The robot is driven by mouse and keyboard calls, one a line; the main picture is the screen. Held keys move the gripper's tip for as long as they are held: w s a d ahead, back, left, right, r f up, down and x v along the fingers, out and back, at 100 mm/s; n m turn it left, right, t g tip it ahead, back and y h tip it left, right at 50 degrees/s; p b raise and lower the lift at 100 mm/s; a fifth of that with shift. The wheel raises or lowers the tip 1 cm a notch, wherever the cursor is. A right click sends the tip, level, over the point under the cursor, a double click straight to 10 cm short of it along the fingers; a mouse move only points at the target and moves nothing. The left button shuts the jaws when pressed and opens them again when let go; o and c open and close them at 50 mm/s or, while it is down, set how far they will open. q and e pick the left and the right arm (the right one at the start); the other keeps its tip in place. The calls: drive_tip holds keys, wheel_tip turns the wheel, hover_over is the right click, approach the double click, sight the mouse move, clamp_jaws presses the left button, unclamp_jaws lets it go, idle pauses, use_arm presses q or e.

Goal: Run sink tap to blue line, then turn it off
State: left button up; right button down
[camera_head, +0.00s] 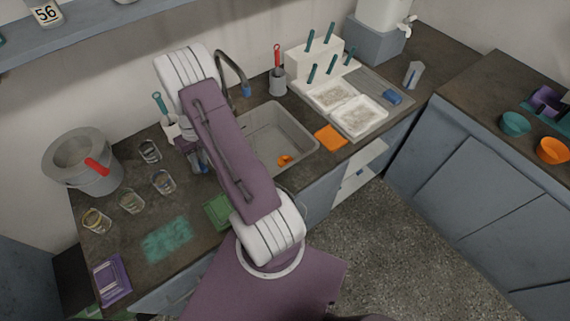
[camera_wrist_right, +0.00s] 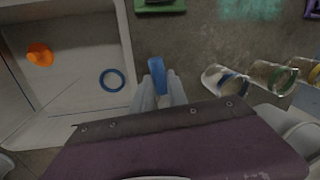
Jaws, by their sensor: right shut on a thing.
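The sink (camera_head: 290,122) is a grey basin in the counter; the wrist view shows its wall (camera_wrist_right: 120,45) at left. The tap (camera_head: 228,58) arches behind it, with a blue tip (camera_head: 246,90). My right arm hides part of the tap and the basin's left side. My right gripper (camera_wrist_right: 158,92) is shut on a blue handle (camera_wrist_right: 157,66) beside the basin; in the head view the gripper (camera_head: 201,166) is partly hidden. A blue ring (camera_wrist_right: 112,80) and an orange item (camera_wrist_right: 39,55) are in the basin. I cannot make out flowing water. My left gripper is not in view.
Several glasses (camera_head: 163,182) stand left of my right gripper, near a grey pot (camera_head: 84,160) with a red handle. A green item (camera_head: 218,211) lies in front of the sink.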

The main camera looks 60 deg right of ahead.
drive_tip(key=w+d+n+g+p, duration=0.1)
drive_tip(key=d+n, duration=0.4)
drive_tip(key=n, duration=0.9)
drive_tip(key=shift+w+d+g+h, duration=0.35)
drive_tip(key=shift+w+g, duration=0.15)
drive_tip(key=shift+w, duration=0.1)
drive_tip(key=shift+r, duration=0.1)
idle(5.9)
